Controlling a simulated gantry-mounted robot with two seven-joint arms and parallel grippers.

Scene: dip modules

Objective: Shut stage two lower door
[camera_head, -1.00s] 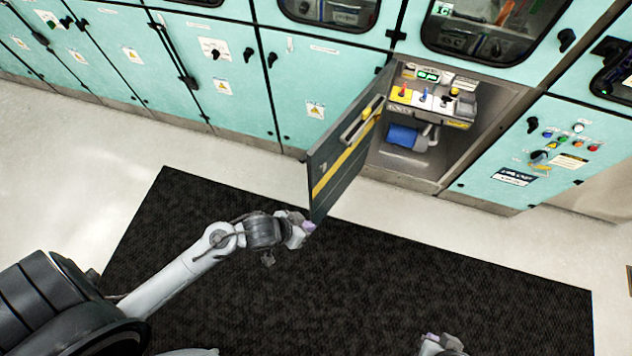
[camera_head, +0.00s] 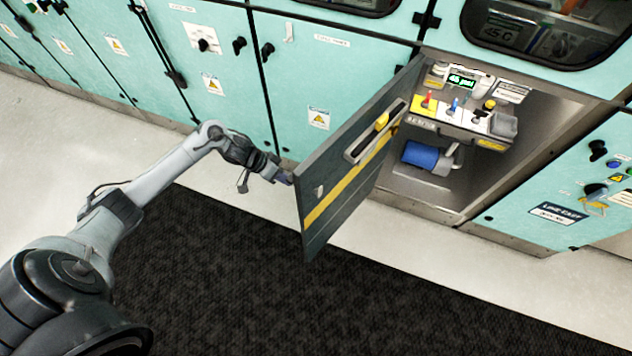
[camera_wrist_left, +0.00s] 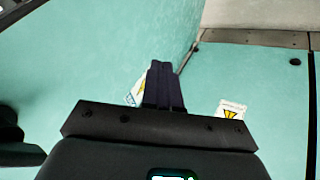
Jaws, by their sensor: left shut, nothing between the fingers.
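The lower door (camera_head: 350,165) stands open, swung out from the left side of its compartment (camera_head: 440,190). Its dark inner face with a yellow stripe and a handle (camera_head: 375,132) faces right. My left gripper (camera_head: 284,177) is at the door's outer side, near the free edge. In the left wrist view its dark fingers (camera_wrist_left: 163,86) are together and empty, in front of a teal surface (camera_wrist_left: 100,60) that seems to be the door's outer face. I cannot tell whether they touch it. My right gripper is out of view.
Inside the compartment are a blue cylinder (camera_head: 421,155) and a panel of coloured switches (camera_head: 455,112). Teal cabinets (camera_head: 330,75) flank it. A dark mat (camera_head: 240,270) and bare pale floor (camera_head: 60,150) lie in front.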

